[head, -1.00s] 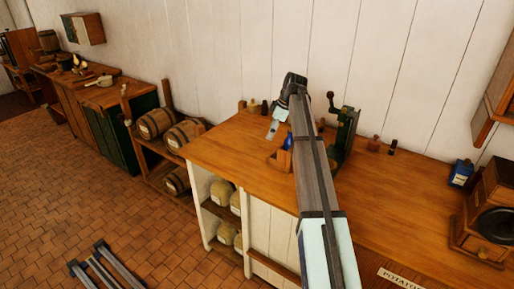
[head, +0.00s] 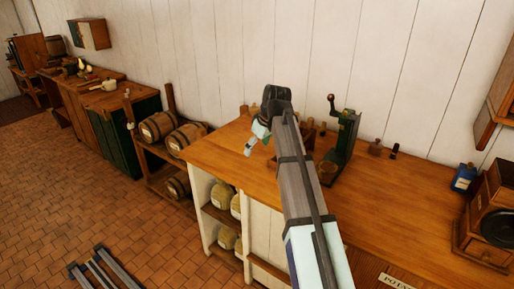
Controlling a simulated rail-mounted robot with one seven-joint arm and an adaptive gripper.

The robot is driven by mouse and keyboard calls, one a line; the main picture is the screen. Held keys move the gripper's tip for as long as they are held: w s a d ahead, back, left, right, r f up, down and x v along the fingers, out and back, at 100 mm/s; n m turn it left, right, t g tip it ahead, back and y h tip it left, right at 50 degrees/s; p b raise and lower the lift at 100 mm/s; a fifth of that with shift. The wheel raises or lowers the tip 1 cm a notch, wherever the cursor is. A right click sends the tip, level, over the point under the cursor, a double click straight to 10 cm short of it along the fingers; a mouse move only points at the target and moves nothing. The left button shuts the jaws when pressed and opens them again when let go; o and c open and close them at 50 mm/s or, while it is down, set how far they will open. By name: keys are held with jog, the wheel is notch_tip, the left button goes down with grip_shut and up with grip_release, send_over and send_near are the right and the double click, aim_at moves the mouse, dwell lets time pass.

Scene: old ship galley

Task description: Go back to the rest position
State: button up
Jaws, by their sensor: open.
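My gripper (head: 250,149) is at the end of my raised arm, over the left part of the wooden counter (head: 222,147). It points down and to the left. The arm hides part of the counter and whatever lies behind it. I see nothing held between the fingers, which are small and partly turned away.
A green hand-cranked device (head: 344,143) stands on the counter just right of my arm. A blue tin (head: 463,178) and a wooden grinder (head: 488,222) are at the right. Barrels (head: 158,127) rest on a rack at the left. The counter's right middle is clear.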

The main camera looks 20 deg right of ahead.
jog(key=s+a+f+m+g, duration=0.15)
jog(key=s+f, duration=0.35)
jog(key=f, duration=0.6)
jog(key=s+a+f+m+h, duration=0.1)
jog(key=s+f+m, duration=0.1)
jog(key=s+f, duration=0.6)
jog(key=s+a+f+m+g, duration=0.1)
jog(key=s+a+f+m, duration=0.15)
jog(key=f, duration=1.05)
jog(key=s+f+g, duration=0.2)
jog(key=s+f, duration=0.7)
jog(key=s, duration=0.4)
jog(key=s+f+g, duration=0.3)
jog(key=s+f, duration=0.6)
jog(key=s, duration=0.4)
jog(key=s+f+g+h, duration=0.1)
jog(key=s+f+g, duration=0.2)
jog(key=s+f, duration=0.6)
jog(key=s, duration=0.5)
jog(key=shift+m, duration=0.4)
